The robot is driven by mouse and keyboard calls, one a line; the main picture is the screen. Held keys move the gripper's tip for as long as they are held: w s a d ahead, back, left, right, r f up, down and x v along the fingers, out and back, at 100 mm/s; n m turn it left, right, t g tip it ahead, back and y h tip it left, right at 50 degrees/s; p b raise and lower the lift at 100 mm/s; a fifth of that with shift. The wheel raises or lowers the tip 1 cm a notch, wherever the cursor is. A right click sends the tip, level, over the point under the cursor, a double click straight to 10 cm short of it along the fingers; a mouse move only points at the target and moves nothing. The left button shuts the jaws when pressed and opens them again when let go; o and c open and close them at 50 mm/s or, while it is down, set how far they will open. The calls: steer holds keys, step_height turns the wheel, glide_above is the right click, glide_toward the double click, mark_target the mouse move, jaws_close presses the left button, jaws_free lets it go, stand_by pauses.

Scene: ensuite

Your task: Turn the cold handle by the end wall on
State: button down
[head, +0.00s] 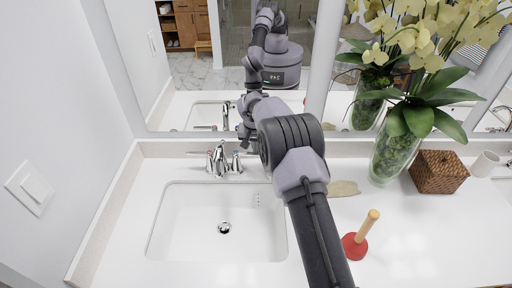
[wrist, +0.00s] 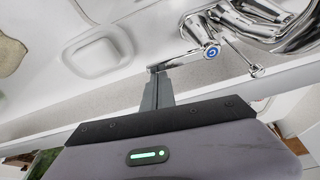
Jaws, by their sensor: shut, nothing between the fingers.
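The cold handle (wrist: 212,52) carries a blue mark in the wrist view. Its chrome lever points left in that view, and its end lies right by the tips of my gripper (wrist: 158,85); I cannot tell whether they touch. My gripper is shut and empty. In the head view this is the right-hand handle (head: 236,161) of the chrome faucet (head: 220,160) at the sink beside the left wall. My arm comes over the counter just right of it and hides part of that side. No water shows in the sink (head: 190,222).
A mirror (head: 195,75) stands behind the low backsplash. Right of my arm are a red plunger (head: 355,245), a vase of yellow orchids (head: 390,158), a woven box (head: 437,171) and a white cup (head: 484,163). The left wall (head: 60,120) is close to the sink.

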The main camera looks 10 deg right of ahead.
steer(key=shift+s+f, duration=0.1)
steer(key=s+m+b, duration=0.1)
steer(key=s+m+h+b, duration=0.1)
steer(key=m+b, duration=0.1)
steer(key=shift+a+f, duration=0.1)
steer(key=shift+a, duration=0.2)
steer(key=shift+s+a+m+g+h+b, duration=0.15)
steer(key=shift+s+a+m+g+b, duration=0.1)
steer(key=shift+s+a+m+b, duration=0.35)
steer(key=shift+s+a+m+g+h+b, duration=0.1)
steer(key=shift+s+m+g+h+b, duration=0.2)
steer(key=shift+m, duration=0.5)
steer(key=shift+s+a+m+g+h+b, duration=0.15)
steer(key=shift+s+a+m+b, duration=0.15)
steer(key=shift+s+m, duration=0.35)
